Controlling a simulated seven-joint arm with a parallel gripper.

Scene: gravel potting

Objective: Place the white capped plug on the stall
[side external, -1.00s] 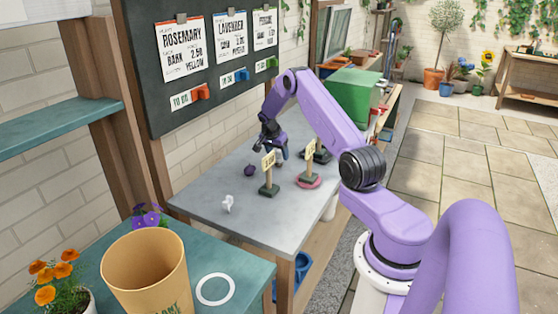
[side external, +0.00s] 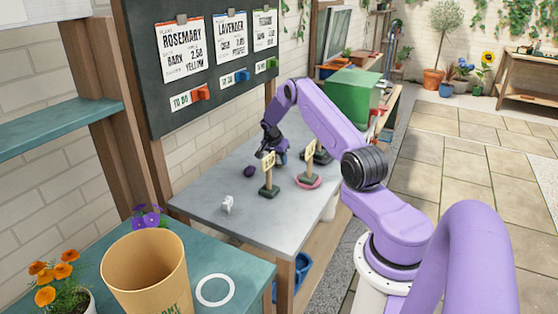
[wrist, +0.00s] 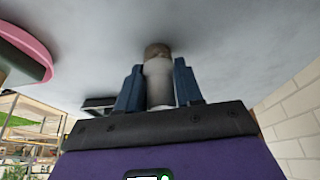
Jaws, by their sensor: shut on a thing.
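My gripper (wrist: 159,88) is shut on a pale, whitish plug (wrist: 159,84) with a brown end, held between its two blue fingers in the wrist view. I take this as the white capped plug. In the side view my gripper (side external: 272,155) is low over the back of the grey tabletop (side external: 215,186), behind a small sign. The plug cannot be made out there. The brown end is close to the grey surface; I cannot tell whether it touches. I cannot tell for certain which surface is the stall.
Two small signs stand on the tabletop, one on a dark base (side external: 269,192), one on a pink saucer (side external: 308,183). A dark purple ball (side external: 249,171) and small white object (side external: 227,205) lie left. A tan pot (side external: 147,275) stands in front. The tabletop's front-middle is clear.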

